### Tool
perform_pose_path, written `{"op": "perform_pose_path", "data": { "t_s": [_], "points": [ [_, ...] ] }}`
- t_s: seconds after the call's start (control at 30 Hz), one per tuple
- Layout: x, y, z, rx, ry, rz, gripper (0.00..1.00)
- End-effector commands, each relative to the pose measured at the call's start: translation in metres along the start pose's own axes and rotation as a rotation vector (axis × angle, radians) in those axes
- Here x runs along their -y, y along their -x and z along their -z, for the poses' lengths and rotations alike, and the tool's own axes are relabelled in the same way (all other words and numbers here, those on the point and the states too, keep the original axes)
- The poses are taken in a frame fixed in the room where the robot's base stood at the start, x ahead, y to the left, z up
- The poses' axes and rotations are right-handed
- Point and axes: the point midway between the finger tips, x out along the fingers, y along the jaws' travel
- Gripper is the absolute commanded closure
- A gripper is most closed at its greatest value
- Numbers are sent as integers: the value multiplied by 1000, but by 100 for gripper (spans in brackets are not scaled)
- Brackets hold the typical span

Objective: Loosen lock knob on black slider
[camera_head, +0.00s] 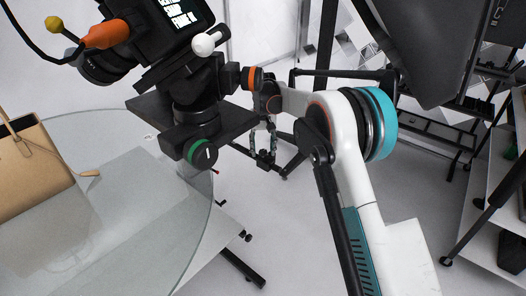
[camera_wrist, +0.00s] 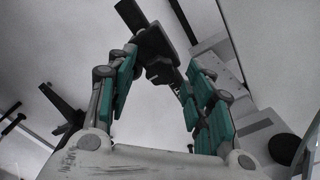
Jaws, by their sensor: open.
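A black slider (camera_head: 235,121) carries a camera rig (camera_head: 150,38) above the round glass table in the head view. A round black knob (camera_head: 200,153) with a green ring and a white mark sits at its lower front. My gripper (camera_head: 263,158) points down to the right of the slider, apart from both knobs. In the wrist view my gripper (camera_wrist: 163,62) shows teal fingers spread apart, with nothing held. A dark object (camera_wrist: 155,45) shows beyond the fingertips; I cannot identify it.
The glass table (camera_head: 120,235) fills the lower left, with a tan bag (camera_head: 30,165) on it. An orange handle (camera_head: 106,34) and a white ball lever (camera_head: 208,42) stick out of the rig. A large dark panel (camera_head: 435,45) hangs at upper right.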

Motion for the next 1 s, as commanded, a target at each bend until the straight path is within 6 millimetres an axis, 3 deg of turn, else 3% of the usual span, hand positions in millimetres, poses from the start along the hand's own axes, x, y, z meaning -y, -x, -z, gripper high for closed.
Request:
{"op": "perform_pose_path", "data": {
  "t_s": [0.37, 0.6, 1.0],
  "points": [
    [0, -6, 0, 0, 0, 0, 52],
    [0, -6, 0, 0, 0, 0, 97],
    [0, -5, 0, 0, 50, 0, 97]
  ]
}}
